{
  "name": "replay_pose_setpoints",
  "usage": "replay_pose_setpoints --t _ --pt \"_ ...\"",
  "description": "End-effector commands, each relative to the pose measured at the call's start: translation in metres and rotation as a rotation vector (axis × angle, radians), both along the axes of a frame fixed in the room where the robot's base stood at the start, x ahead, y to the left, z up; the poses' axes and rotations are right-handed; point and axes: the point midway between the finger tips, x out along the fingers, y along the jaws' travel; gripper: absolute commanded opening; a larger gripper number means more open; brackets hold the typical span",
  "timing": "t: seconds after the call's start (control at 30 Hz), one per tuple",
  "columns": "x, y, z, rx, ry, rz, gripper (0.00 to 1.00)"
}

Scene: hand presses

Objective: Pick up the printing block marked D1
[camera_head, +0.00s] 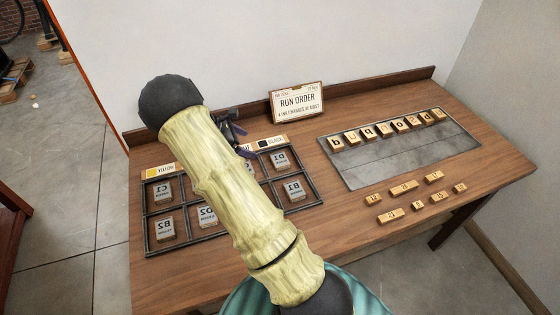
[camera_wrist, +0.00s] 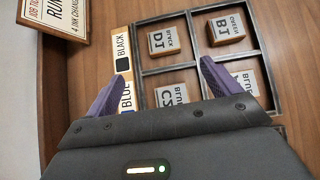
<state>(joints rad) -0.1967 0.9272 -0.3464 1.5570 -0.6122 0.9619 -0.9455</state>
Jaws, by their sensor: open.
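The block marked D1, labelled black (camera_wrist: 163,41), sits upright in a compartment of the dark divided tray (camera_wrist: 188,50). In the head view the D1 block (camera_head: 281,160) is in the tray's back right compartment. My gripper (camera_wrist: 161,69) is open and empty, its two purple fingers spread wide. In the wrist view D1 lies beyond the fingertips, between their lines; the gripper does not touch it. In the head view my gripper (camera_head: 234,136) is near the back of the tray, left of D1, partly hidden by my arm.
Block B1 (camera_wrist: 226,30) sits beside D1, and C2 (camera_wrist: 172,95) is in a neighbouring compartment. A label strip (camera_wrist: 123,70) runs along the tray. A run-order sign (camera_head: 297,103) stands behind. A type tray (camera_head: 400,150) and several small blocks are to the right.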

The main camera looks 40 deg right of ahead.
Motion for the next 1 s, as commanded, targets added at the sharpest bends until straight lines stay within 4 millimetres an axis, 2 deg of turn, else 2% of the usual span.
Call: replay_pose_setpoints --t 0.5,0.67,1.0 --pt "-0.018 -0.065 -0.063 -0.002 0.003 -0.006 0.89" --pt "-0.019 -0.073 -0.072 -0.001 0.001 -0.004 0.89" --pt "-0.020 -0.074 -0.074 -0.001 0.002 -0.004 0.89"
